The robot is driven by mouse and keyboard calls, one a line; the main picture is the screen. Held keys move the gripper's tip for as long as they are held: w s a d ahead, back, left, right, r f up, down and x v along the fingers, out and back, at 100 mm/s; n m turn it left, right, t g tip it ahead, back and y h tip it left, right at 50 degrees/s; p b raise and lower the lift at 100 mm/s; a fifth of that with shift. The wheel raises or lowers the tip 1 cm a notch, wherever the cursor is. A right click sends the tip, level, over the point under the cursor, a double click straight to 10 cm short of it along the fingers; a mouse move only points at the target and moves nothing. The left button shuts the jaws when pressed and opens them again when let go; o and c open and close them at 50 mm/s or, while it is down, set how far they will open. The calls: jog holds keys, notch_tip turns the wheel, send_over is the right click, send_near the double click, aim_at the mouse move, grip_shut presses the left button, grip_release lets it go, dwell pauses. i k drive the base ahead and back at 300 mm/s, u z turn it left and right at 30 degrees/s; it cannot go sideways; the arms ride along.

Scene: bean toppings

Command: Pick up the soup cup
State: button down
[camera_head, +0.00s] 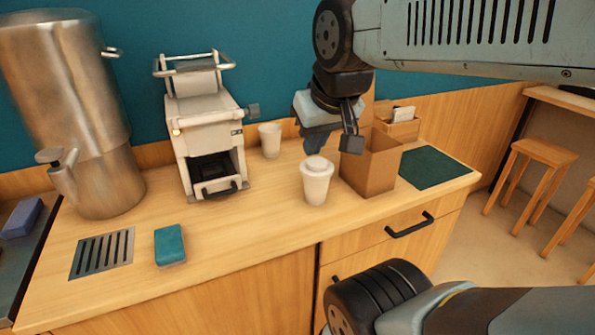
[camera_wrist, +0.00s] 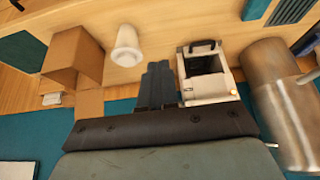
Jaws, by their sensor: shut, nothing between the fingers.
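A white lidded cup (camera_head: 317,181) stands upright on the wooden counter, left of an open cardboard box. I take it to be the soup cup. It also shows in the wrist view (camera_wrist: 126,47), next to the box. A second white cup (camera_head: 270,140), without a visible lid, stands farther back beside the grey machine. My gripper (camera_head: 335,147) is above and behind the lidded cup in the head view. In the wrist view its fingers (camera_wrist: 158,68) are together and empty, to the right of the lidded cup and apart from it.
The cardboard box (camera_head: 370,168) is close on the cup's right. A grey machine (camera_head: 205,130) and a large metal urn (camera_head: 75,110) stand to the left. A teal sponge (camera_head: 170,245) and a drain grate (camera_head: 102,254) lie near the front left. The counter before the cup is clear.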

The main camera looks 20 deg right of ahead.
aim_at(315, 191)
jog(key=z, duration=0.5)
jog(key=k, duration=1.2)
jog(key=u, duration=0.5)
jog(key=i, duration=1)
jog(key=z, duration=0.05)
